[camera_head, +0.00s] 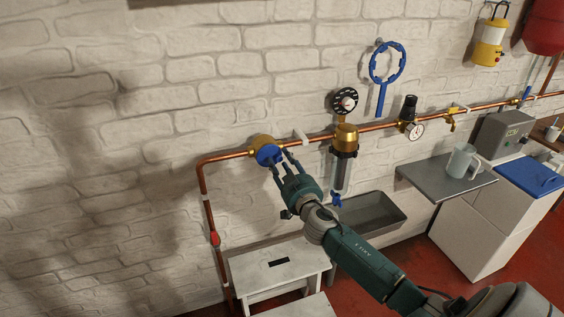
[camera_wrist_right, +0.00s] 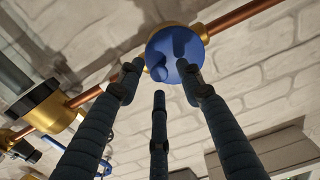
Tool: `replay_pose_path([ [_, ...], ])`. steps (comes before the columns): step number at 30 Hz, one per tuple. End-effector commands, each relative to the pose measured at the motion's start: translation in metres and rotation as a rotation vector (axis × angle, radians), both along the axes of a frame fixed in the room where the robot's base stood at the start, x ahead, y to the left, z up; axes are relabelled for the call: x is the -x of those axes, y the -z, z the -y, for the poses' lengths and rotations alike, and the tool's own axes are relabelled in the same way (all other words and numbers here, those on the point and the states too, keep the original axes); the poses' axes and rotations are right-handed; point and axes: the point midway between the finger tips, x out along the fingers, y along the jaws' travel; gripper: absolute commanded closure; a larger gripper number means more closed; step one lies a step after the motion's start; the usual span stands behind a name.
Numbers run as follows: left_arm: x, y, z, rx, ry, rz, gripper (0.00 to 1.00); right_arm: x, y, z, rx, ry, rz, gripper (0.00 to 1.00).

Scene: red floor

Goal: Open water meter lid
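The water meter is a brass body (camera_head: 258,141) on the copper pipe, with a round blue lid (camera_head: 268,154) on its front. The lid is closed over the meter face. In the right wrist view the blue lid (camera_wrist_right: 174,54) shows at the top centre, with a small blue bump on it. My right gripper (camera_head: 283,164) reaches up to the lid from below right. Its three fingers (camera_wrist_right: 160,85) are spread, with nothing between them. Two fingertips overlap the lid in the right wrist view; I cannot tell whether they touch it. My left gripper is out of view.
A copper pipe (camera_head: 228,156) runs along the white brick wall. Right of the meter are a brass-topped filter (camera_head: 345,138), a black handwheel (camera_head: 344,102) and a pressure gauge (camera_head: 415,130). A white step stool (camera_head: 250,268) and a grey tray (camera_head: 372,214) are below.

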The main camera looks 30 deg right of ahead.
Motion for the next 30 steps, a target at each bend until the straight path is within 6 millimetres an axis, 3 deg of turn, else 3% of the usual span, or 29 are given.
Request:
replay_pose_path([
  [8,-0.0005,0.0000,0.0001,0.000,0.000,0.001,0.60,-0.0010,0.0008,-0.0001,0.000,0.000,-0.001,0.63],
  [12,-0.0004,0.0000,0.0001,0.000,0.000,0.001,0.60,-0.0009,0.0007,-0.0001,0.000,0.000,-0.001,0.91],
  [14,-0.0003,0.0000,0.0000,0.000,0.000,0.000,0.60,-0.0010,0.0005,-0.0002,0.000,-0.001,-0.001,1.00],
  [30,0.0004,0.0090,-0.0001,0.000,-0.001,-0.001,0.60,0.0012,0.0004,-0.0083,-0.005,0.067,0.012,1.00],
])
